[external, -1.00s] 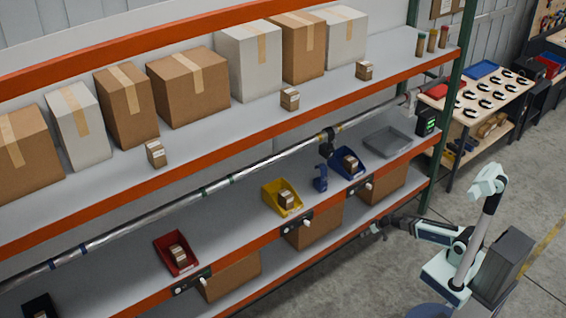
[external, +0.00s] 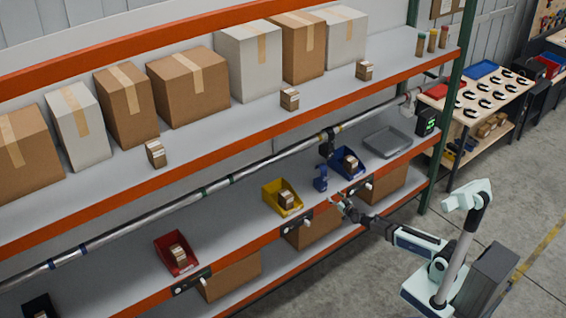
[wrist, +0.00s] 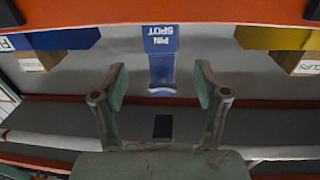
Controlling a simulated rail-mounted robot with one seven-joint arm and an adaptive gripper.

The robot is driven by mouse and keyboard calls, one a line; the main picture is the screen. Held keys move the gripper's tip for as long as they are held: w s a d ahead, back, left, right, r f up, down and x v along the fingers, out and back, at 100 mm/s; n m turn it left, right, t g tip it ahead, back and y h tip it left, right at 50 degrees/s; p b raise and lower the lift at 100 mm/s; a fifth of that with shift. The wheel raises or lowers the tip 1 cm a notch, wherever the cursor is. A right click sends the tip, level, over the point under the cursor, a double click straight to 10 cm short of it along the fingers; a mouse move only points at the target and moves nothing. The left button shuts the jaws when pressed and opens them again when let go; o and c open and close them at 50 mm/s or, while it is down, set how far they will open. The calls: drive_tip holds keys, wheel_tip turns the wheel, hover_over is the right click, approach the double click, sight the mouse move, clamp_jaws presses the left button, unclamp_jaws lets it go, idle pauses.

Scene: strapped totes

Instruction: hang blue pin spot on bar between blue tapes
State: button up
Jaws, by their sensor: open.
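The blue pin spot (external: 321,179) stands on the middle shelf between the yellow and blue bins. In the wrist view the blue pin spot (wrist: 161,45), with upside-down "PIN SPOT" lettering, lies ahead between my fingers. My gripper (external: 342,205) is at the shelf's front edge, just right of and below it in the external view. In the wrist view my gripper (wrist: 160,80) is open and empty, one finger either side of the spot, apart from it. The metal bar (external: 140,220) runs above the shelf's back. Two blue tapes (external: 52,264) (external: 83,249) mark its left part.
A blue bin (external: 347,163), yellow bin (external: 270,198) and red bin (external: 168,258) hold small boxes on the shelf. A dark fixture (external: 326,147) hangs on the bar. Green tapes (external: 205,192) mark the bar's middle. A grey tray (external: 388,142) lies at right. The orange shelf edge (external: 240,255) runs below.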

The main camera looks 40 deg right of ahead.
sight(324, 183)
drive_tip(key=w, duration=0.4)
drive_tip(key=w+d, duration=0.1)
drive_tip(key=w, duration=0.7)
drive_tip(key=shift+w+d, duration=0.15)
drive_tip(key=shift+w, duration=0.15)
drive_tip(key=c, duration=1.1)
drive_tip(key=shift+p, duration=0.3)
drive_tip(key=shift+c, duration=0.2)
drive_tip(key=shift+r, duration=0.1)
drive_tip(key=shift+r+p, duration=1.35)
drive_tip(key=shift+r, duration=0.05)
drive_tip(key=s+a, duration=0.1)
drive_tip(key=s, duration=1.3)
drive_tip(key=shift+a, duration=0.25)
